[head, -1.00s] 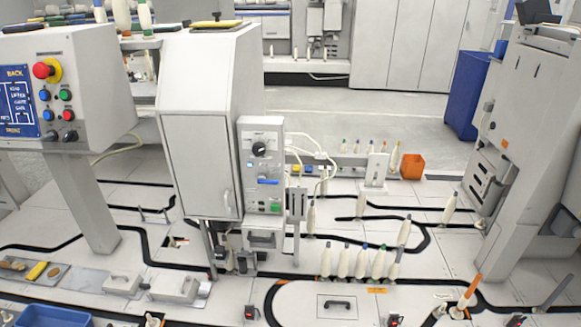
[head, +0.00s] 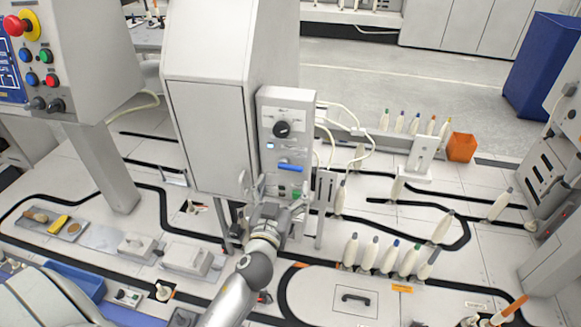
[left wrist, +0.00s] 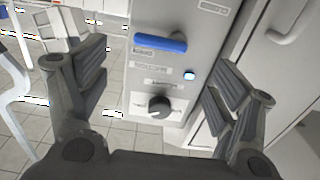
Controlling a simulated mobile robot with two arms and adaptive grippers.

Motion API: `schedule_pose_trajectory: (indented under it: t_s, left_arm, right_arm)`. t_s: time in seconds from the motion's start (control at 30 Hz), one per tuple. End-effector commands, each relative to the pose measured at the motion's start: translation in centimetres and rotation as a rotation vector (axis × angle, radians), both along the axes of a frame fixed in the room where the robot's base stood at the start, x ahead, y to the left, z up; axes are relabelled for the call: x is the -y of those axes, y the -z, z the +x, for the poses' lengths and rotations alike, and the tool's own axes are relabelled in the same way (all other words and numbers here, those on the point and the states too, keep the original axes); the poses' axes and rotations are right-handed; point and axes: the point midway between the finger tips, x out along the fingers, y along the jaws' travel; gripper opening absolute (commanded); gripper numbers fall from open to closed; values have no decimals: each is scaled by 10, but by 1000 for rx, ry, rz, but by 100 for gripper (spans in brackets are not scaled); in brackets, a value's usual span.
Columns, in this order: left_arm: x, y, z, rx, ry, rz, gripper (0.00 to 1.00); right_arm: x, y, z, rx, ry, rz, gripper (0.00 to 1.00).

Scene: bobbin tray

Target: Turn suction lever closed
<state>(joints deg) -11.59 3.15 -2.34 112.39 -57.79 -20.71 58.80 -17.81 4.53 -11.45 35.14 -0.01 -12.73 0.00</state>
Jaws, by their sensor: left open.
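The blue lever (head: 292,167) lies roughly horizontal on the front of the grey control panel (head: 270,108), below a black knob (head: 282,128). My left gripper (head: 276,188) is in front of the panel's lower part, fingers apart and empty. In the left wrist view the panel appears upside down. There the blue lever (left wrist: 160,43) lies beyond the open fingers of my left gripper (left wrist: 158,85), and the black knob (left wrist: 159,107) shows between them. No finger visibly touches the lever. My right gripper is not in view.
The tall grey cabinet (head: 206,130) stands left of the panel. White cables (head: 345,130) loop out on its right. Several bobbins (head: 385,255) stand on the tray at the lower right. A button console (head: 75,65) is at the upper left.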

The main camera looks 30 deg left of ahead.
Motion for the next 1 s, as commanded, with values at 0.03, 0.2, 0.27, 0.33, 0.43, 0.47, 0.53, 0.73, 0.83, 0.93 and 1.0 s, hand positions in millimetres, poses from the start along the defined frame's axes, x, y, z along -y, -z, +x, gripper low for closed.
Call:
schedule_pose_trajectory:
  t_s: [0.03, 0.2, 0.27, 0.33, 0.43, 0.47, 0.53, 0.73, 0.83, 0.93, 1.0]
  left_arm:
    - [-3, -3, 10, 1, 1, 3, 84]
    - [-10, -2, 37, 0, 0, 2, 84]
    - [-12, -2, 45, 0, -1, 3, 84]
    - [-14, -1, 53, -1, 0, 2, 84]
    - [-16, -1, 61, -1, 0, 2, 84]
    - [-16, -1, 62, -1, 0, 2, 84]
    - [-17, 0, 65, -2, 0, 0, 84]
    - [-18, 0, 67, -1, 0, 1, 84]
    - [-18, 0, 67, -1, 0, 1, 84]
    - [-18, 0, 67, -1, 0, 1, 75]
    - [-18, 0, 67, -1, 0, 1, 66]
  right_arm:
    - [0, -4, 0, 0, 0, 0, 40]
    - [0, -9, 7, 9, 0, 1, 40]
    - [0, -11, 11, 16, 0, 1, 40]
    - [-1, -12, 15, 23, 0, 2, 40]
    - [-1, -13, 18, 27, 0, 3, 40]
    - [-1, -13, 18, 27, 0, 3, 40]
    - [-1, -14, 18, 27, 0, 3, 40]
    - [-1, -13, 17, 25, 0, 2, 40]
    - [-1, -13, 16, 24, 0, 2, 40]
    - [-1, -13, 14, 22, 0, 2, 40]
    - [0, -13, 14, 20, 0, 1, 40]
